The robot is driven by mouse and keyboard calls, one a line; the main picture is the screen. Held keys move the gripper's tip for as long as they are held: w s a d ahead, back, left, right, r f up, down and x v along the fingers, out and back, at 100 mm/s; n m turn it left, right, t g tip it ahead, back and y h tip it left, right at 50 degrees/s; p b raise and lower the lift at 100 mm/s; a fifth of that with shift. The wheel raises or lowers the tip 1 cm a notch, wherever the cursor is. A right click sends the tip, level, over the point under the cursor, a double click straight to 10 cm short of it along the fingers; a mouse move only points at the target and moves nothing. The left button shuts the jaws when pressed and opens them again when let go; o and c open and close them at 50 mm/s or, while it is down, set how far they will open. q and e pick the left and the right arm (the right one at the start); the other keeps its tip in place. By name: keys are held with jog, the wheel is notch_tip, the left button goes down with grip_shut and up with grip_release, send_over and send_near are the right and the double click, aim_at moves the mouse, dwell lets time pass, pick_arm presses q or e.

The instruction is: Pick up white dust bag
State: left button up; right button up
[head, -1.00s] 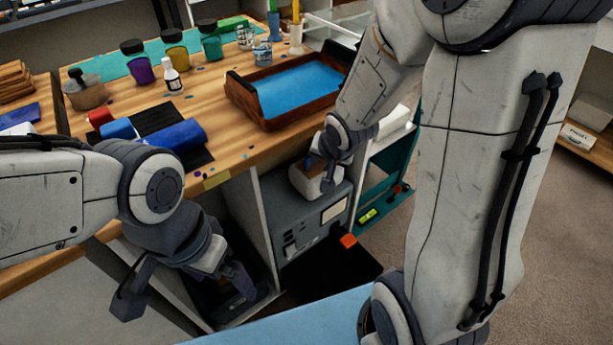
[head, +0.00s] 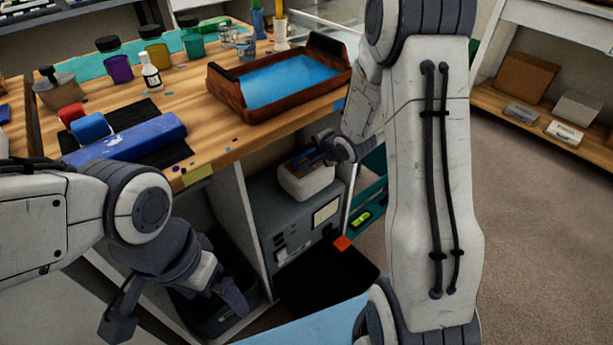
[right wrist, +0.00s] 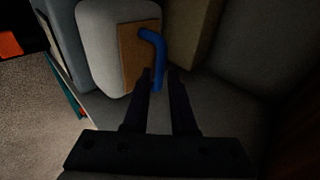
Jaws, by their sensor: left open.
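The white dust bag (head: 306,181) is a rounded white block on top of a grey machine under the bench. In the right wrist view, the bag (right wrist: 104,45) shows a brown panel and a bent blue tube (right wrist: 155,57). My right gripper (head: 318,157) is just above the bag. In the right wrist view its two fingers (right wrist: 160,78) are apart, with the tube's lower end between their tips. I cannot tell whether they press on it. My left gripper (head: 175,308) is open and empty at lower left, away from the bag.
The grey machine (head: 290,225) stands in the bench's opening, beside a dark bin (head: 225,318). The wooden bench (head: 205,130) above holds a wooden tray (head: 235,100) of blue resin, bottles and a blue roll (head: 140,135). Open carpet (head: 530,220) lies to the right.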

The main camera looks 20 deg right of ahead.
aim_at(307, 153)
jog(key=b+x, duration=0.1)
jog(key=x, duration=0.3)
jog(key=shift+w+f+b, duration=0.1)
jog(key=shift+f+b, duration=0.1)
jog(key=shift+b, duration=0.1)
grip_shut()
dwell(1.1)
